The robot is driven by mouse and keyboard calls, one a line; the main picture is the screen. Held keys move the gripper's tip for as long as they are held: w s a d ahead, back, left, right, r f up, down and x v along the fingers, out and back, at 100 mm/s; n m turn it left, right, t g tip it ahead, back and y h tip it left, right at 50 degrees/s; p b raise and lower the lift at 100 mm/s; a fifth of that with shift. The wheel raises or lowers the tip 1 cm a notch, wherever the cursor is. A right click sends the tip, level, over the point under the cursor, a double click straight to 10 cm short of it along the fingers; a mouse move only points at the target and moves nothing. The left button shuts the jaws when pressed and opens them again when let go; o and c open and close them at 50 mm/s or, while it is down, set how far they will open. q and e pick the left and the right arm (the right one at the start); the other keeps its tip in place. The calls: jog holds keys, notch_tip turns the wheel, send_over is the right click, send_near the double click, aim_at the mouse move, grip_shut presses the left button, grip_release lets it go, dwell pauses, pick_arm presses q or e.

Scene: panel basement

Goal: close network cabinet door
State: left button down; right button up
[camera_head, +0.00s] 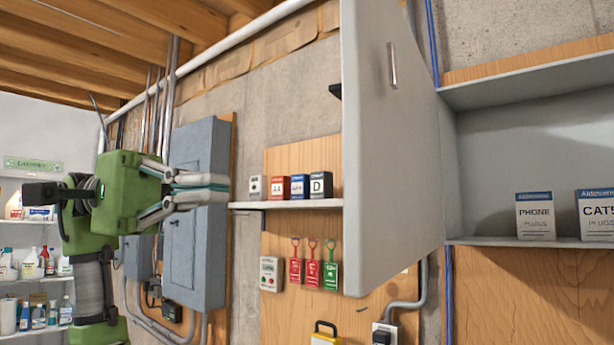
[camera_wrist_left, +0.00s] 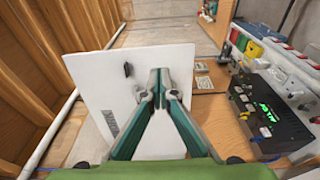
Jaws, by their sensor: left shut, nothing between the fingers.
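The network cabinet door (camera_head: 392,170) is a pale grey panel standing open at the cabinet's left side. A silver fitting (camera_head: 392,65) is on its face toward the open cabinet, and a small black piece (camera_head: 335,91) sticks out past its left edge. My left gripper (camera_head: 226,188) is shut and empty, left of the door and apart from it in the head view. In the left wrist view, a pale panel (camera_wrist_left: 95,80), apparently the door's other face with a dark handle (camera_wrist_left: 128,70), lies beyond my shut fingertips (camera_wrist_left: 160,80). Contact cannot be told there. My right gripper is not seen.
The open cabinet (camera_head: 525,88) holds a phone plugs box (camera_head: 535,215) and a Cat5 plugs box (camera_head: 596,213). A shelf (camera_head: 290,204) with small boxes and grey electrical boxes (camera_head: 195,250) are on the wall left of the door. A black device (camera_wrist_left: 265,115) shows right of the panel.

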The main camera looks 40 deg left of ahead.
pick_arm(q)
send_near(345, 178)
jog(key=d, duration=0.1)
jog(key=d+p, duration=0.1)
jog(key=d, duration=0.1)
jog(key=w+d, duration=0.1)
jog(key=d, duration=0.1)
jog(key=shift+d+r+p, duration=0.1)
jog(key=shift+r+p, duration=0.1)
jog(key=shift+p, duration=0.2)
jog(key=shift+d, duration=0.35)
jog(key=shift+d+f, duration=0.1)
jog(key=shift+d, duration=0.4)
jog(key=shift+a, duration=0.1)
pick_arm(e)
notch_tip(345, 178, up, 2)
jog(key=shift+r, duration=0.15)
